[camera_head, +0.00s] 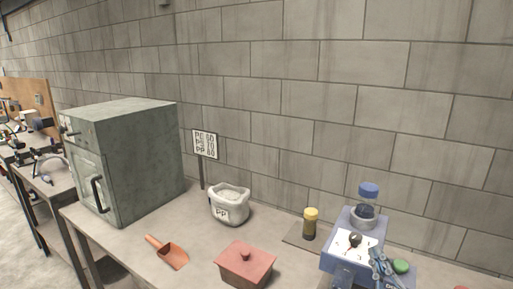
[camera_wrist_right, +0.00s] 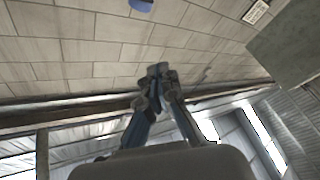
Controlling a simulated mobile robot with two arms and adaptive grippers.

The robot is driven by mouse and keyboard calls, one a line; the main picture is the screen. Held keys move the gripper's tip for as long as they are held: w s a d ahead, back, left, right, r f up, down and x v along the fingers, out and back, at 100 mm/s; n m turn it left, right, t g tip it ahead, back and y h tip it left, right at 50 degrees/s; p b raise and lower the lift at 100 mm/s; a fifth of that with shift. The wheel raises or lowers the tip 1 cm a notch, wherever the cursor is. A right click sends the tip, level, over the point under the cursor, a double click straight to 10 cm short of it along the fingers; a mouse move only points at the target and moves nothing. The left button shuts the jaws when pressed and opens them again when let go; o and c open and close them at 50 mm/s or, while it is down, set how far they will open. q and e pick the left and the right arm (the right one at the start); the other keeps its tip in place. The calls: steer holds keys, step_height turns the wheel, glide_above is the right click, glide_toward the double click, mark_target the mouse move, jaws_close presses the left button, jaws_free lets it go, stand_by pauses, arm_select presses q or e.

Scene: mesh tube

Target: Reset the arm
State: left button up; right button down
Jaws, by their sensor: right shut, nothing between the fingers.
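My right gripper (camera_head: 379,258) is at the lower right of the head view, in front of the blue machine. Its blue fingers are shut and empty. In the right wrist view the closed fingertips (camera_wrist_right: 157,72) meet in the middle, with the block wall behind them. The blue machine (camera_head: 336,264) carries a blue-capped clear container (camera_head: 368,200) on top. A white panel with a dark round knob is on its front, and a green button (camera_head: 401,266) is beside my right gripper.
A large grey-green oven (camera_head: 137,155) fills the left end. A sign (camera_head: 205,144) stands behind.

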steer(key=s+d+f+m+g+h, duration=0.1)
steer(key=s+f+m+g+h, duration=0.15)
steer(key=f, duration=0.35)
steer(key=s+d+f+m+g+h, duration=0.1)
steer(key=s+d+f+m+g, duration=0.1)
steer(key=s+f+m+g, duration=0.3)
steer(key=s+a+f+n+g+y, duration=0.15)
steer(key=s+a+f+g, duration=0.3)
steer(key=s+f, duration=0.45)
steer(key=s+a+f+g+y, duration=0.3)
steer(key=s+a+f+g, duration=0.15)
steer(key=s+f, duration=0.4)
step_height(320, 180, down, 26)
steer(key=s+d+g, duration=0.1)
steer(key=s+g, duration=0.1)
steer(key=s, duration=0.1)
steer(key=s+d+f+g, duration=0.1)
steer(key=s+d+f, duration=0.2)
steer(key=s+f, duration=1.3)
steer(key=shift+n+b, duration=0.3)
steer(key=shift+b, duration=0.15)
steer(key=shift+d, duration=0.1)
